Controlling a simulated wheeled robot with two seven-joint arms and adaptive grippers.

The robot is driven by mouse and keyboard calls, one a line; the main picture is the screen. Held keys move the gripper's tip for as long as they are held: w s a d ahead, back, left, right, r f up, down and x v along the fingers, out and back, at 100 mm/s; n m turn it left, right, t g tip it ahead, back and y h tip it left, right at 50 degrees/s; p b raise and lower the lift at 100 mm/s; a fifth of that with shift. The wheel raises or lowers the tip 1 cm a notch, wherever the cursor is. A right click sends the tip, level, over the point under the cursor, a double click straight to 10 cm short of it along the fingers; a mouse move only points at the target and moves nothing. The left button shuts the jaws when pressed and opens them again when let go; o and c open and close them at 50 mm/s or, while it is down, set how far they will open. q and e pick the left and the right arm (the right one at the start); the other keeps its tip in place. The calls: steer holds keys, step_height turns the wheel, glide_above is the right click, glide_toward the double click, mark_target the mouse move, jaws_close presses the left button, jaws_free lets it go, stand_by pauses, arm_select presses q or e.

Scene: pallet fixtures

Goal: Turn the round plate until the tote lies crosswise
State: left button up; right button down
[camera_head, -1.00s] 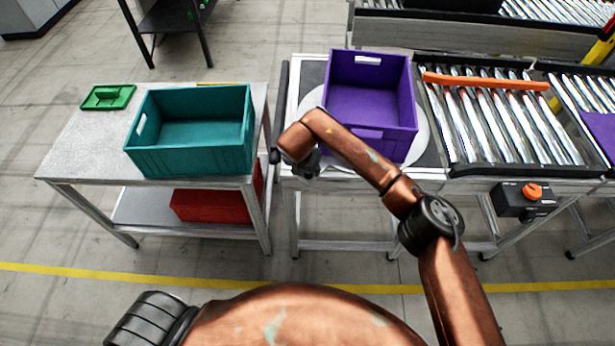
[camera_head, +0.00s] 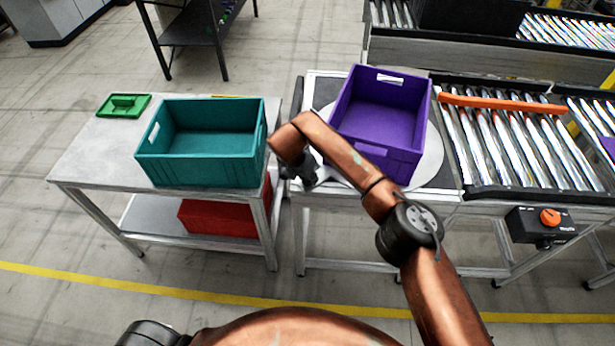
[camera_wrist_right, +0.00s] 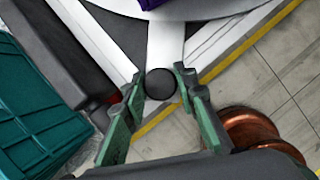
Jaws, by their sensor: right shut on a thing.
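The purple tote (camera_head: 385,112) stands on the round white plate (camera_head: 428,165), turned at a slant with its far end tipped to the right. The plate's light handle bar (camera_wrist_right: 166,42) runs out to a dark round knob (camera_wrist_right: 160,84). My right gripper (camera_wrist_right: 162,86) is shut on the knob, one green finger on each side. In the head view my right gripper (camera_head: 306,178) is at the plate's front left, partly hidden by my own arm. The tote's near left side is also partly covered by my arm. My left gripper is not in view.
A teal tote (camera_head: 200,178) stands on the side table (camera_head: 90,160), close left of my right gripper. Right of the plate is a roller conveyor (camera_head: 515,150) with an orange bar (camera_head: 500,103).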

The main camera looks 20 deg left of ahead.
steer(key=shift+w+a+r, duration=0.15)
steer(key=shift+w+r, duration=0.05)
steer(key=c, duration=1.9)
jaws_free()
steer(key=o, duration=0.4)
steer(key=shift+a+f, duration=0.1)
steer(key=shift+f, duration=0.05)
steer(key=shift+c, duration=0.2)
steer(key=d+v, duration=0.1)
steer(key=v, duration=1.1)
steer(key=shift+a, duration=0.4)
